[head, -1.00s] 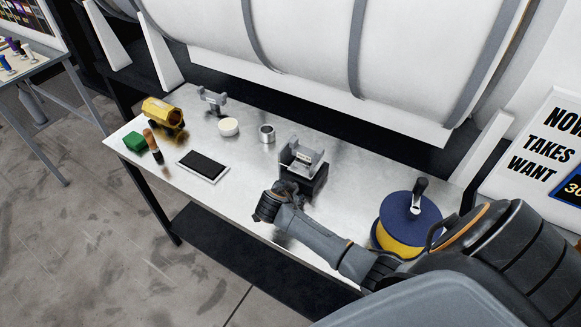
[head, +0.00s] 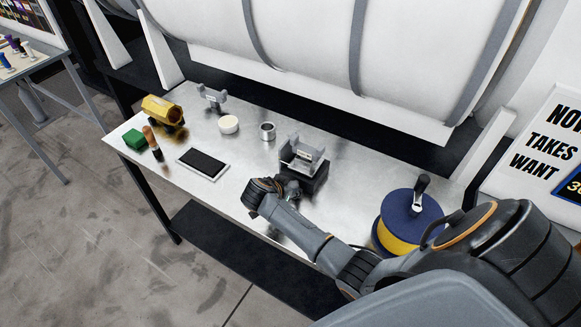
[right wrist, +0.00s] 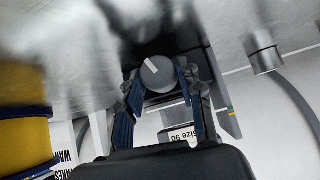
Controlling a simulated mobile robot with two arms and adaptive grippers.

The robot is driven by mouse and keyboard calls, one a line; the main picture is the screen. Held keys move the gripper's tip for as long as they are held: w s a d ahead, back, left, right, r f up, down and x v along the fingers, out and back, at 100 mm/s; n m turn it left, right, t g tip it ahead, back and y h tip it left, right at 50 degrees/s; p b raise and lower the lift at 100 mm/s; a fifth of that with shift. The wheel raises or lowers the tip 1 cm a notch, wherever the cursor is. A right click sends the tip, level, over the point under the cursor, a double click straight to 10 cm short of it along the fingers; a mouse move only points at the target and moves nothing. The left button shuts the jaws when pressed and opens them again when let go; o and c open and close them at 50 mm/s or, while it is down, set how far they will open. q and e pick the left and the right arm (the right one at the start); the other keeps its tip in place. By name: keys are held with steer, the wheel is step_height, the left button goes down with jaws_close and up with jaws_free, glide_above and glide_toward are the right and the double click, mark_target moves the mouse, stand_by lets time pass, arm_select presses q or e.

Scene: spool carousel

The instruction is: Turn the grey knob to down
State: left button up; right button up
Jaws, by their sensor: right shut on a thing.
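The grey knob (right wrist: 157,74) is round, with a white pointer line directed to the upper left in the right wrist view. It sits between the two blue-padded fingers of my right gripper (right wrist: 156,88), which is shut on it. In the head view my right gripper (head: 286,187) is at the front of a dark box with a grey cradle on top (head: 303,159). The knob is hidden there by my gripper. My left gripper is not in view.
The metal table (head: 235,187) also bears a blue and yellow spool (head: 405,222) with a crank at the right.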

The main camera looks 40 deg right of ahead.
steer(key=shift+w+a+n+g+h+b, duration=0.1)
steer(key=shift+w+n+g+h+b, duration=0.15)
steer(key=shift+n+g+h+b, duration=0.85)
steer(key=shift+g+y, duration=0.3)
steer(key=shift+g, duration=0.1)
steer(key=o, duration=1.2)
steer(key=v, duration=1.2)
